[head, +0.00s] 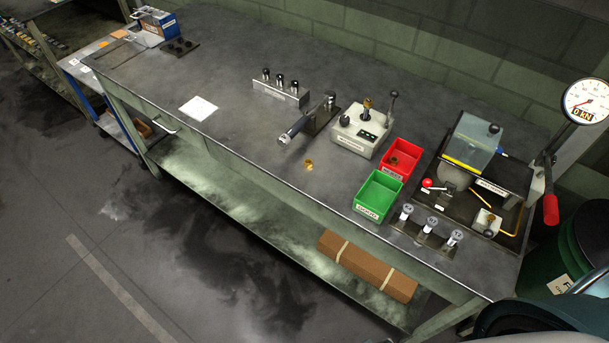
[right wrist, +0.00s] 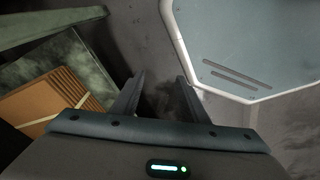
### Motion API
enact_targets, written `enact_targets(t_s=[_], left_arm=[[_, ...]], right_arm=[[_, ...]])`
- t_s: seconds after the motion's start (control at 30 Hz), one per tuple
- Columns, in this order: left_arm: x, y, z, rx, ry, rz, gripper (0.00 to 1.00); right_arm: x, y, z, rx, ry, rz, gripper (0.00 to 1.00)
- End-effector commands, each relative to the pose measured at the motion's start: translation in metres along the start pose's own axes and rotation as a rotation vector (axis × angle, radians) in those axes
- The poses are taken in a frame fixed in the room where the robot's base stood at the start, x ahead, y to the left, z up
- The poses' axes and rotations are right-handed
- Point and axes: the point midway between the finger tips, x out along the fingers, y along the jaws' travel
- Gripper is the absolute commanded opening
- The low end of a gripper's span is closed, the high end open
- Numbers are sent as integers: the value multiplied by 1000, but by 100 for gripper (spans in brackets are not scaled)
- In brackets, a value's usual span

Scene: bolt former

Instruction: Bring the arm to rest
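My right gripper (right wrist: 160,82) shows in the right wrist view. Its two dark fingers are apart, with only dark floor between them, and it holds nothing. It hangs low, clear of the workbench. In the head view only a dark rounded part of my own body shows at the bottom right corner, and no fingers are visible there. My left gripper is in neither view.
The workbench (head: 235,140) carries a green bin (head: 358,205), a red bin (head: 413,150), a grey device (head: 345,143) and a press with a dial gauge (head: 588,100). A small brass piece (head: 308,165) lies on the bench. A brown carton (right wrist: 78,95) sits on the lower shelf.

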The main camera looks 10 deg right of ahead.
Motion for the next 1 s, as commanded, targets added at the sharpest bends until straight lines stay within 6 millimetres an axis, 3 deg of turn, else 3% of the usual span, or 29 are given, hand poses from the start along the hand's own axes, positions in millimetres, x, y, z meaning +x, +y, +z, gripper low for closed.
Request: enact_targets(t_s=[0.03,0.2,0.43,0.6,1.0], left_arm=[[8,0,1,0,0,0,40],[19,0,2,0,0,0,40],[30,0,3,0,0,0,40],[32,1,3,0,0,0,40],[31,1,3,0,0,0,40]], right_arm=[[20,-1,18,-2,-15,-1,40],[63,-3,72,-8,-40,-3,40],[92,-3,128,-15,-64,-5,40],[96,-3,146,-17,-70,-5,40],[96,-3,147,-17,-70,-5,40]])
